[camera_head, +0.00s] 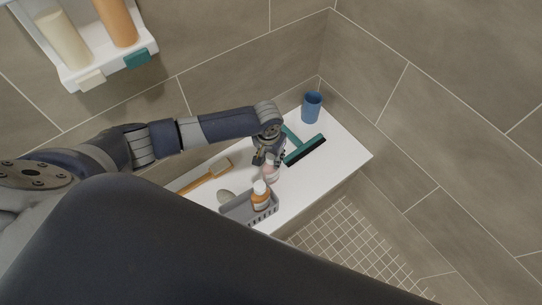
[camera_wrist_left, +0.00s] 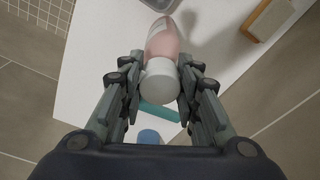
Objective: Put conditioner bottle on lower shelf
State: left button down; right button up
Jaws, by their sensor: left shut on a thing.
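My left gripper (camera_head: 266,159) is shut on a pale pink bottle with a whitish cap (camera_head: 271,174), which appears to be the conditioner bottle. In the left wrist view my gripper's fingers (camera_wrist_left: 160,84) are on both sides of the cap, and the pink body (camera_wrist_left: 165,40) extends beyond them. The bottle is over the white ledge (camera_head: 294,199); I cannot tell whether it touches it. A white wall shelf (camera_head: 141,45) at the upper left holds a cream bottle (camera_head: 63,40) and an orange bottle (camera_head: 117,22). My right gripper is not in view.
A grey basket (camera_head: 236,210) with an orange white-capped bottle (camera_head: 261,198) stands close to the held bottle.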

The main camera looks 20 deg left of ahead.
pick_arm(q)
jog(key=shift+f, duration=0.3)
jog(key=c, duration=1.2)
grip_release()
